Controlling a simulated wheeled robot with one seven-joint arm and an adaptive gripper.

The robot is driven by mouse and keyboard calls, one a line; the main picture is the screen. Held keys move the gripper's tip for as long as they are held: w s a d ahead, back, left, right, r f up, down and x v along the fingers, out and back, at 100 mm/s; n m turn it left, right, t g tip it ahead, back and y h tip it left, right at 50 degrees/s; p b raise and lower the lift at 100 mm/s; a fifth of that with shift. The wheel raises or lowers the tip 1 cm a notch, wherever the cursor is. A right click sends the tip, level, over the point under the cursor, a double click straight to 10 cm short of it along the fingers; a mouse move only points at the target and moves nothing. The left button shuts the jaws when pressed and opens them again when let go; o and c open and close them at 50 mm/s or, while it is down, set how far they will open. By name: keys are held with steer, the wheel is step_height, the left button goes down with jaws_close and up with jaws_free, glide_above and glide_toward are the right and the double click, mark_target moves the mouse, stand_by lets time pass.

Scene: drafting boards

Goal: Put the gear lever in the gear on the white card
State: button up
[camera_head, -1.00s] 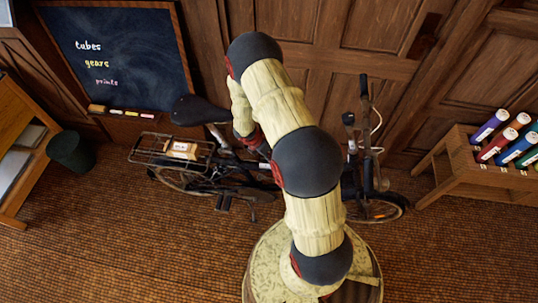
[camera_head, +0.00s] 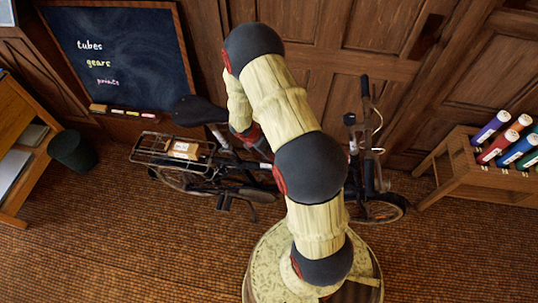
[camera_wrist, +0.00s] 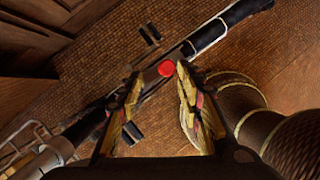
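A dark bicycle (camera_head: 230,178) stands by the wooden wall, largely hidden behind my arm in the head view. In the wrist view its frame (camera_wrist: 204,38) runs diagonally. A small round red knob (camera_wrist: 166,68), perhaps the gear lever's end, shows beside the frame. My gripper (camera_wrist: 159,73) points at the bicycle with its two fingers apart. The red knob appears between or just beyond the fingertips, nearer the right one; I cannot tell whether it is touched.
A parcel with a pale label (camera_head: 184,150) lies on the rear rack (camera_head: 150,157). A dark bin (camera_head: 73,151) stands at left. Coloured tubes (camera_head: 516,151) stand in a wooden rack (camera_head: 470,183) at right. The front floor is clear.

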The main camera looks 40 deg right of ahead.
steer(key=v, duration=0.3)
steer(key=shift+r, duration=0.2)
steer(key=shift+c, duration=0.2)
